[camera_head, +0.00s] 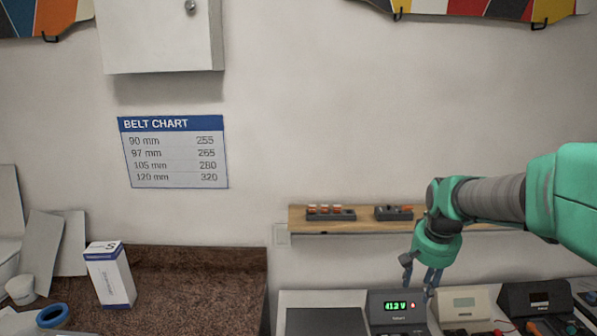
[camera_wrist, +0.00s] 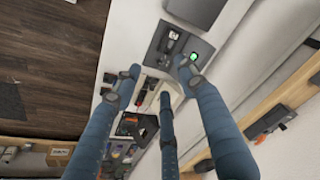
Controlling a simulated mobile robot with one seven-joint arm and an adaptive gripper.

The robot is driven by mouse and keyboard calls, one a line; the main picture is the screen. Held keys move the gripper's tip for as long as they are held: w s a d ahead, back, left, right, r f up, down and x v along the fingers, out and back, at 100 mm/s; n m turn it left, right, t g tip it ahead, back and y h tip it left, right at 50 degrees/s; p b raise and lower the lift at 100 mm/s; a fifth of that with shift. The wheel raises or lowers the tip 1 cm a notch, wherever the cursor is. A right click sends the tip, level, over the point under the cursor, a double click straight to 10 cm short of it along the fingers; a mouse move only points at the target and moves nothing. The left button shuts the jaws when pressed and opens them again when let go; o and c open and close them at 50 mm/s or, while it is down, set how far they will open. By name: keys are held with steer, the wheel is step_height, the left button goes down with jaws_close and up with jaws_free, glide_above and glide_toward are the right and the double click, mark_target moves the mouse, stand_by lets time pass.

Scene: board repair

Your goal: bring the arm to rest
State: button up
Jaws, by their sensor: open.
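My green and grey arm (camera_head: 493,200) reaches in from the right in the head view. My gripper (camera_head: 420,275) hangs pointing down, just above the bench, near a dark meter with a lit green display (camera_head: 396,306). In the wrist view my gripper (camera_wrist: 158,82) shows blue-grey fingers spread apart, with nothing between them. The lit meter also shows in the wrist view (camera_wrist: 193,57), close to one fingertip. I cannot tell whether that finger touches it.
A wooden shelf (camera_head: 350,227) with small dark trays (camera_head: 331,214) runs along the wall behind my gripper. A cream device (camera_head: 464,305) and a dark device (camera_head: 537,300) stand on the bench to the right. A white box (camera_head: 110,275) and a blue ring (camera_head: 52,315) sit on the brown counter at left.

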steer(key=s+a+r+n+t, duration=0.1)
steer(key=s+a, duration=0.2)
steer(key=s, duration=0.6)
steer(key=s+a+r+n+t, duration=0.1)
steer(key=s+a, duration=0.3)
steer(key=s, duration=0.6)
steer(key=s+a+r+n, duration=0.2)
steer(key=s+a+r, duration=0.1)
steer(key=s, duration=0.7)
steer(key=shift+a+n+t, duration=0.15)
steer(key=shift+n+t, duration=0.15)
steer(key=shift+t, duration=0.1)
steer(key=shift+o, duration=0.6)
steer(key=shift+r, duration=0.15)
